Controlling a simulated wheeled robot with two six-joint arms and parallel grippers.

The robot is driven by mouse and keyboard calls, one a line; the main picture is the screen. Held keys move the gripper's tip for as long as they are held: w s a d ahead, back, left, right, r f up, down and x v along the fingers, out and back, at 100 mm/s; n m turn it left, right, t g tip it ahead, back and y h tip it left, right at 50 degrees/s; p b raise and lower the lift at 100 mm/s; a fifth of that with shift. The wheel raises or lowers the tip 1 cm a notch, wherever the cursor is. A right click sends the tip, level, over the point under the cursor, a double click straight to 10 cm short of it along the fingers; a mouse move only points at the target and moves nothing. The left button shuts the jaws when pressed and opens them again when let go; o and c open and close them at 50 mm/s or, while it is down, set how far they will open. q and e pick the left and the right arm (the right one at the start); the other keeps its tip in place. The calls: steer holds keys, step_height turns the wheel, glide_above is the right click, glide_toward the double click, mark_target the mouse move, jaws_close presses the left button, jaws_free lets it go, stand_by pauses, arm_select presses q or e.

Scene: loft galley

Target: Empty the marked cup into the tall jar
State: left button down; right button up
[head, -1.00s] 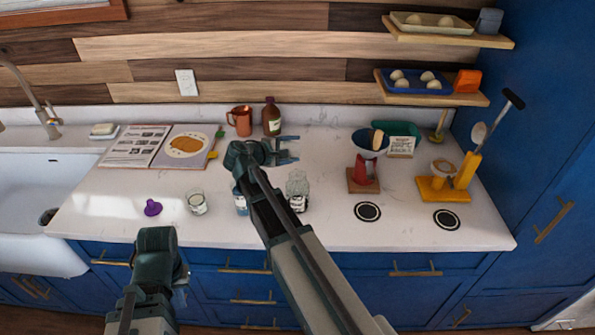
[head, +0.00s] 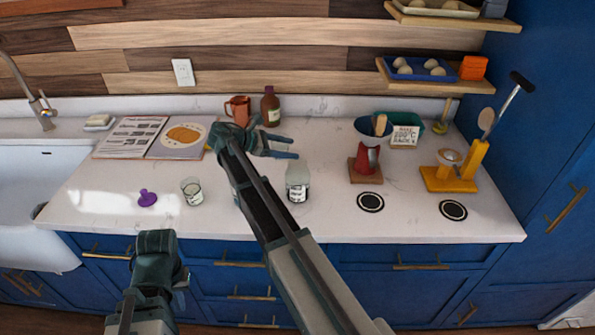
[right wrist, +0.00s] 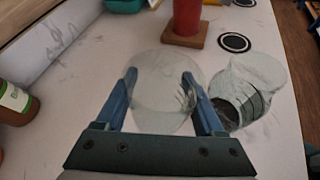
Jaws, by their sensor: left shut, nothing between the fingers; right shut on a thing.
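My right gripper (head: 288,147) is shut on a clear glass vessel (right wrist: 165,92), which shows between the fingers in the right wrist view; its contents and any mark on it are hard to make out. A tall clear jar (head: 297,182) with a dark label stands on the counter just below the right gripper in the head view. A clear jar-like glass with dark bands shows right of the held vessel in the right wrist view (right wrist: 245,95). Another small glass with markings (head: 192,191) stands further left. My left gripper (head: 183,281) is shut and empty, low in front of the counter.
A purple stopper-like thing (head: 147,198) lies left of the small glass. A copper jug (head: 238,109) and a brown bottle (head: 270,107) stand behind. A red stand (head: 366,163) and yellow stand (head: 455,180) are at right. Two black-ringed discs (head: 370,202) lie at the front right.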

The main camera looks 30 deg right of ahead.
arm_select(q)
steer(key=shift+f+b, duration=0.55)
steer(key=shift+f, duration=0.4)
arm_select(e)
steer(key=shift+w+f+n+g, duration=0.4)
steer(key=shift+w+n+g, duration=0.2)
steer(key=shift+n, duration=0.1)
steer(key=shift+h, duration=0.3)
